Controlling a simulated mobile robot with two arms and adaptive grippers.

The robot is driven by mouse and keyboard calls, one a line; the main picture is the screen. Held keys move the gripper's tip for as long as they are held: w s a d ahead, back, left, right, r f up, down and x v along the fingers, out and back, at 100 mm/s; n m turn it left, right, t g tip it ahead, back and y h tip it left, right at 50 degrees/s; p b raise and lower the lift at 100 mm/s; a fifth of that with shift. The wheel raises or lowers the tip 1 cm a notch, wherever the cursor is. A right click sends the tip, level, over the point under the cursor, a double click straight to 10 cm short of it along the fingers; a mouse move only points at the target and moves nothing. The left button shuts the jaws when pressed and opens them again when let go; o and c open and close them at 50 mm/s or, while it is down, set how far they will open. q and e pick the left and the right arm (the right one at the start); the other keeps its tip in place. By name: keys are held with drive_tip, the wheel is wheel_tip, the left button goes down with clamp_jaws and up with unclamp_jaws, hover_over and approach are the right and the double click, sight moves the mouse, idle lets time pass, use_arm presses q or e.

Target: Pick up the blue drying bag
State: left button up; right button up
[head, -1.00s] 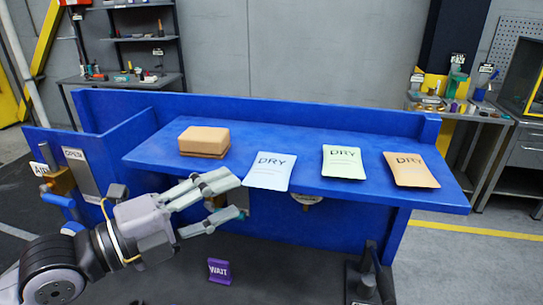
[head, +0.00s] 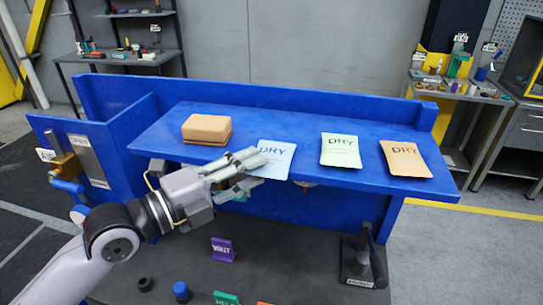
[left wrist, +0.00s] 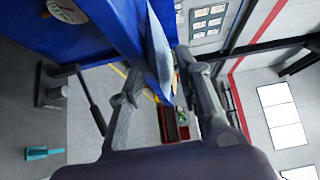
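The pale blue drying bag (head: 280,158), marked DRY, lies at the front edge of the blue shelf (head: 320,178). My left gripper (head: 257,170) is at the bag's left front side, its upper finger overlapping the bag's left part in the head view. In the left wrist view, the bag (left wrist: 160,58) shows nearly edge-on between the two spread fingers of my left gripper (left wrist: 158,72). Gaps show beside it, so the gripper looks open. My right gripper is not in view.
A pale green bag (head: 340,150) and an orange bag (head: 404,159) lie to the right on the shelf. A brown block (head: 206,129) sits to the left. A raised blue rim (head: 250,95) runs along the back. Small coloured signs stand below.

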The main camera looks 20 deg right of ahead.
use_arm(q)
clamp_jaws()
drive_tip(key=shift+r, duration=0.1)
idle(0.3)
wheel_tip(320, 180, up, 20)
drive_tip(key=b, duration=0.4)
